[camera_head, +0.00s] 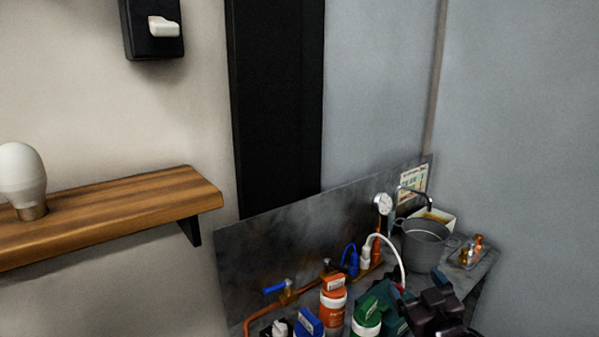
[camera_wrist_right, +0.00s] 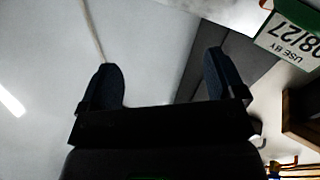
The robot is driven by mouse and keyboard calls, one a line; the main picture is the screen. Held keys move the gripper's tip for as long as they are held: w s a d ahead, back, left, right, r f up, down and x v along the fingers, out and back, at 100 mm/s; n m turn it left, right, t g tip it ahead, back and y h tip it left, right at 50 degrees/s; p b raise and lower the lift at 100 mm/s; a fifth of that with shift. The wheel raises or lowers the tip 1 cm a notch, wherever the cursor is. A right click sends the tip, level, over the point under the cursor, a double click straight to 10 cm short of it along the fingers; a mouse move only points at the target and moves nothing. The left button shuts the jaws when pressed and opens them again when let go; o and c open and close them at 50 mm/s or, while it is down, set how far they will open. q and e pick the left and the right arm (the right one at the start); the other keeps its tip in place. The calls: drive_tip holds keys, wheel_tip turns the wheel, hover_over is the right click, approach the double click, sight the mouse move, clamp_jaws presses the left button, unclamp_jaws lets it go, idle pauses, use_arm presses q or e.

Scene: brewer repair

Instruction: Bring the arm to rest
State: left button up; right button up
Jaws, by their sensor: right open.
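My right gripper (camera_head: 437,292) is at the lower right of the head view, dark and small, over the front of the metal bench (camera_head: 240,262). In the right wrist view my right gripper (camera_wrist_right: 162,75) has its two dark fingers wide apart with nothing between them. A pale surface and a dark band show beyond the fingers. My left gripper is not in view.
A grey bucket (camera_head: 425,246), a gauge (camera_head: 383,203), an orange-labelled bottle (camera_head: 333,303) and green containers (camera_head: 367,318) crowd the bench near my right gripper. A wooden shelf (camera_head: 120,205) holds a bulb (camera_head: 21,175). A label (camera_wrist_right: 290,38) shows in the wrist view.

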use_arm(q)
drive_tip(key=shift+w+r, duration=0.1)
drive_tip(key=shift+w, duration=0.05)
use_arm(e)
drive_tip(key=s+d+f+m+g+h, duration=0.1)
drive_tip(key=s+d+f+g, duration=0.1)
drive_tip(key=s+f, duration=1)
drive_tip(key=s+d+f+m+g+h, duration=0.1)
drive_tip(key=s+f+g, duration=0.3)
drive_tip(key=s+f, duration=0.9)
drive_tip(key=shift+s+d+f+m+g+h, duration=0.3)
drive_tip(key=shift+s+d+m+g+h, duration=0.15)
drive_tip(key=shift+s+m, duration=0.3)
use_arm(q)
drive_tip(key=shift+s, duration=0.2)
use_arm(e)
drive_tip(key=shift+w, duration=0.1)
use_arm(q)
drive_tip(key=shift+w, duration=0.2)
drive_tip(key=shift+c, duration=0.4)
